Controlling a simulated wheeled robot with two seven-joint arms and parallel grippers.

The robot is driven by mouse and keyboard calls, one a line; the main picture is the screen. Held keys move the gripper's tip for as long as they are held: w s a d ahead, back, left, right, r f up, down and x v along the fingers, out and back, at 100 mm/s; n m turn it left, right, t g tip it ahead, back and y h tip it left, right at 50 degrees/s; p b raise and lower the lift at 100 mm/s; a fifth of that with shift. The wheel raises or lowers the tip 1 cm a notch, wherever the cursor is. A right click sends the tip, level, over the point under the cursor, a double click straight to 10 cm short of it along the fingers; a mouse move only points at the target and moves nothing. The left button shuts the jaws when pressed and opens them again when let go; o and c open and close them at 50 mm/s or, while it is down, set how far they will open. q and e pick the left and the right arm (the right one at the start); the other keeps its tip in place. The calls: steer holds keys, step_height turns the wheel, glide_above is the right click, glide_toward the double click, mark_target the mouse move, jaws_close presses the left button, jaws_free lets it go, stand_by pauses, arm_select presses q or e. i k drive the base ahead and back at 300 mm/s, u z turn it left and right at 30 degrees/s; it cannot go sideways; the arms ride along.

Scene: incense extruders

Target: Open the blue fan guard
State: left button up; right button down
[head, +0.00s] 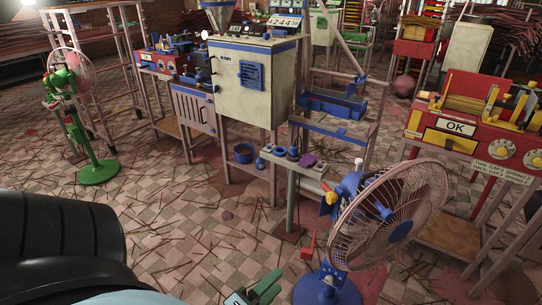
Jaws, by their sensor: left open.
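The blue fan (326,287) stands at the front right. Its round wire guard (432,190) has a blue hub (400,230) and faces right and towards me. The front and back wire halves appear to sit together, but I cannot make out a latch. A red and yellow knob (328,198) is at the left of the fan's motor housing. My left gripper (268,283), with green fingers, is low at the bottom edge, left of the fan's base. It is open and apart from the guard, and its body is mostly cut off. My right gripper is not in view.
A green fan (97,170) stands far left. A cream machine (250,85) and a narrow stand with a small tray (292,165) are behind the blue fan. A red bench with an OK sign (455,126) is at right. Tiled floor (190,225) with scattered sticks is open at centre left.

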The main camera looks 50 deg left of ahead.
mark_target(404, 228)
steer(key=k, duration=1)
